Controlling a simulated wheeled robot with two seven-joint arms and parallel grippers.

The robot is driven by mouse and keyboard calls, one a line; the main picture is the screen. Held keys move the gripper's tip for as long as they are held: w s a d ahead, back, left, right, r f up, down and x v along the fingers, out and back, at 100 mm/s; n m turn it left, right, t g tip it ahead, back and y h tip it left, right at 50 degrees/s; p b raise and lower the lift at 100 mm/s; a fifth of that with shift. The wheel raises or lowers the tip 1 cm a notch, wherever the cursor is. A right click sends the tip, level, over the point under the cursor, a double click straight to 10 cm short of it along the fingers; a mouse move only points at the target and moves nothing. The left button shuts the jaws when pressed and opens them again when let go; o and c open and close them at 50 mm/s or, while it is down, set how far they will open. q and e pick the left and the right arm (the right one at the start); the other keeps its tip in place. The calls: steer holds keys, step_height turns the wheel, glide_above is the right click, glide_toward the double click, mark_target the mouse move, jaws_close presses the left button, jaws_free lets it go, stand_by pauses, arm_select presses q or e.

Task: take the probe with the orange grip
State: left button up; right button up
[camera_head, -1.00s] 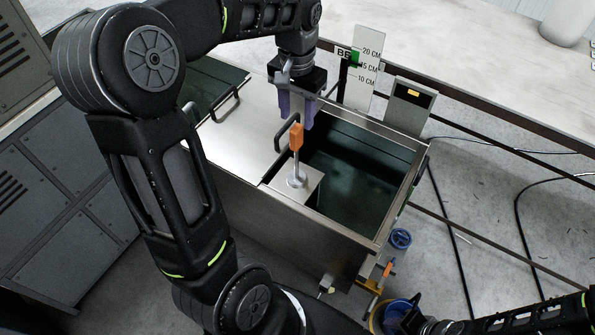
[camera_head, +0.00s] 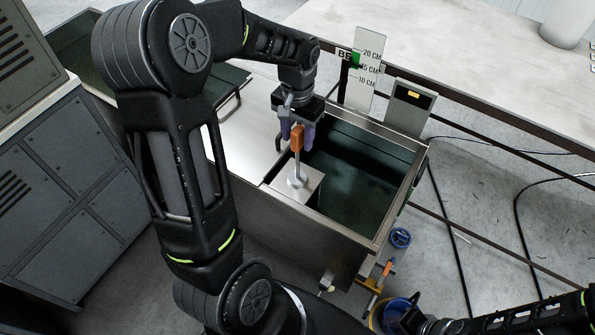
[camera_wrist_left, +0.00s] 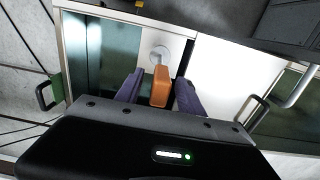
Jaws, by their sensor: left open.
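The probe's orange grip (camera_head: 296,139) stands upright on a thin metal rod above a round base on the bath's metal shelf. My left gripper (camera_head: 298,136) is open, with its purple fingers on either side of the orange grip. In the left wrist view the orange grip (camera_wrist_left: 160,88) lies between the two purple fingers of my left gripper (camera_wrist_left: 159,92), with the right finger close to it. I cannot tell whether the fingers touch it. My right arm shows at the lower right of the head view, but its fingers cannot be made out.
The open bath (camera_head: 362,172) with dark liquid lies right of the probe, with a metal lid (camera_head: 240,135) to its left. A level scale (camera_head: 366,70) and a grey box (camera_head: 411,104) stand at the back. A blue bucket (camera_head: 396,312) is on the floor.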

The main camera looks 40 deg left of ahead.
arm_select(q)
steer(key=shift+c, duration=0.5)
jaws_close()
stand_by(0.4)
stand_by(0.9)
